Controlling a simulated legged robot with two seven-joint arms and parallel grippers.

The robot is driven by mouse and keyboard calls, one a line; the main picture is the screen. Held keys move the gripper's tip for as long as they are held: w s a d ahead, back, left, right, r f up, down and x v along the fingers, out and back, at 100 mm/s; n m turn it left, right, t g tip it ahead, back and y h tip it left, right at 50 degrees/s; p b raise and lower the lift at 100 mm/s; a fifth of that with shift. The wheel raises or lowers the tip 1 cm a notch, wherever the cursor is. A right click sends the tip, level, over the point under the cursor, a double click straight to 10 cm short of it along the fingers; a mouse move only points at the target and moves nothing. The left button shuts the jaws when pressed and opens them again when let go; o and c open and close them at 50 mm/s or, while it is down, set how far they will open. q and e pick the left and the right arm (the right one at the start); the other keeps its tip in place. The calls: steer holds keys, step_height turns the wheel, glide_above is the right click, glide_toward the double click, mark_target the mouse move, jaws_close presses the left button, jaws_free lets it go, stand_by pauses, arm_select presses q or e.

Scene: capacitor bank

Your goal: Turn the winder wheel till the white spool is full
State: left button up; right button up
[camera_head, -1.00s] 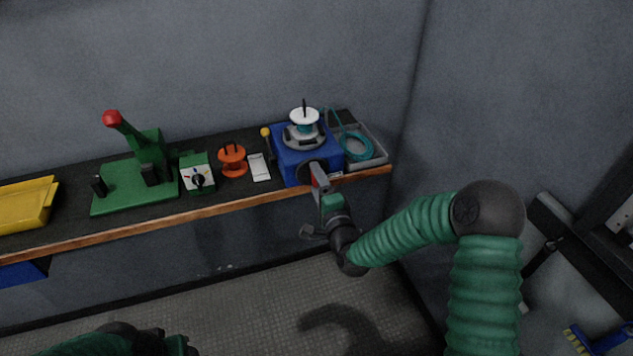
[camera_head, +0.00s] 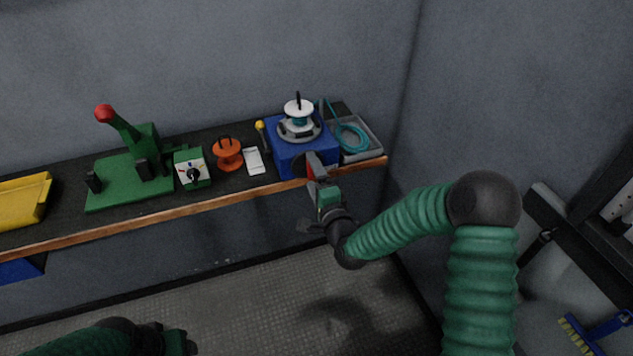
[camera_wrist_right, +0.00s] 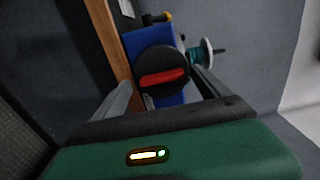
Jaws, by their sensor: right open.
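The blue winder (camera_head: 288,158) stands on the bench at its right end. The white spool (camera_head: 298,106) sits upright on top, with teal line around its core; it also shows in the right wrist view (camera_wrist_right: 207,53). The dark winder wheel with a red bar (camera_wrist_right: 162,77) is on the winder's front face. My right gripper (camera_head: 312,172) is just in front of the wheel. In the right wrist view its open fingers (camera_wrist_right: 165,98) are either side of the wheel; contact cannot be told. My left arm shows only at the lower left edge; its fingertips are not seen.
A grey tray (camera_head: 375,151) with a teal coil (camera_head: 352,138) is right of the winder. To the left are a white card (camera_head: 254,161), an orange spool (camera_head: 227,158), a switch box (camera_head: 192,172), a green press (camera_head: 135,183) and a yellow bin (camera_head: 22,203).

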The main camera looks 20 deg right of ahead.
steer(key=s+p, duration=0.8)
steer(key=s, duration=0.8)
steer(key=shift+s+d, duration=0.35)
steer(key=shift+f, duration=0.1)
steer(key=shift+c, duration=0.4)
